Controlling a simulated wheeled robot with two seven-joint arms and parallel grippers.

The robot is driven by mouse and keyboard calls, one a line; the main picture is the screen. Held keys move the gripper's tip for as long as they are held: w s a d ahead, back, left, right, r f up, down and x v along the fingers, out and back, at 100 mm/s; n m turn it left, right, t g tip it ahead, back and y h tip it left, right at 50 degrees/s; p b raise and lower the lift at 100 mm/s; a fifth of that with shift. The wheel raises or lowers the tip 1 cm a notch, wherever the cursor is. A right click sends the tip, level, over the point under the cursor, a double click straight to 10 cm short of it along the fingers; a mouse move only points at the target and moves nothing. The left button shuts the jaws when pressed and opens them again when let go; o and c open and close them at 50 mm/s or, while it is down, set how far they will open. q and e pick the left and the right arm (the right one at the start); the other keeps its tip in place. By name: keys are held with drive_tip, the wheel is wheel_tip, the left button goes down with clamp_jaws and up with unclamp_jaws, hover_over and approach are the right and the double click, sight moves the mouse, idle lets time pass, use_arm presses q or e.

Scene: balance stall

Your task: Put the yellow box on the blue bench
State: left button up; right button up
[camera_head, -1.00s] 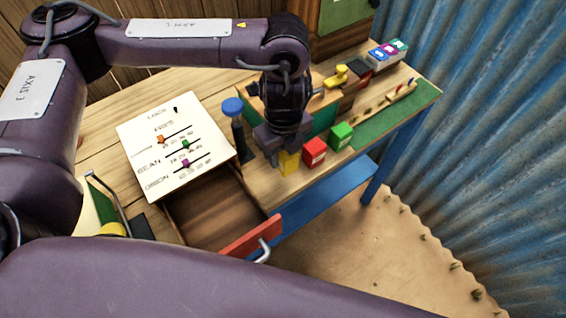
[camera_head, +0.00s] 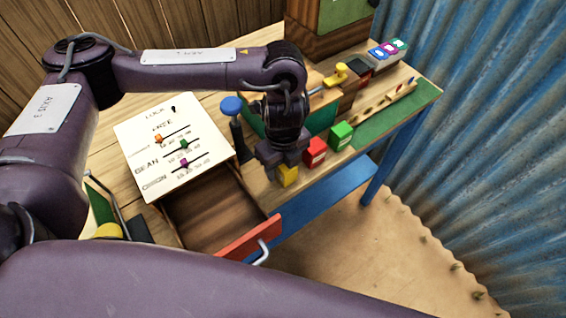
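The yellow box (camera_head: 288,177) is at the front edge of the wooden table, left of the red box (camera_head: 314,151). My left gripper (camera_head: 282,163) comes down from above and is shut on the yellow box, hiding its upper part. The lower part of the box shows below the fingers, overlapping the table's front edge in the picture. I cannot tell how far it is from the tabletop. The blue bench (camera_head: 330,197) is a low blue surface below and in front of the table. My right gripper is not in view.
A green box (camera_head: 341,135) stands beside the red box. An open drawer with a red front (camera_head: 249,240) juts out left of the bench. A blue-topped post (camera_head: 233,107) and a white slider panel (camera_head: 172,146) are on the left. The visible bench top is clear.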

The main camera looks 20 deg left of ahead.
use_arm(q)
drive_tip(key=shift+o, duration=0.2)
drive_tip(key=shift+r, duration=0.45)
wheel_tip(320, 180, up, 12)
drive_tip(key=p, duration=0.1)
drive_tip(key=shift+f, duration=0.25)
idle(0.3)
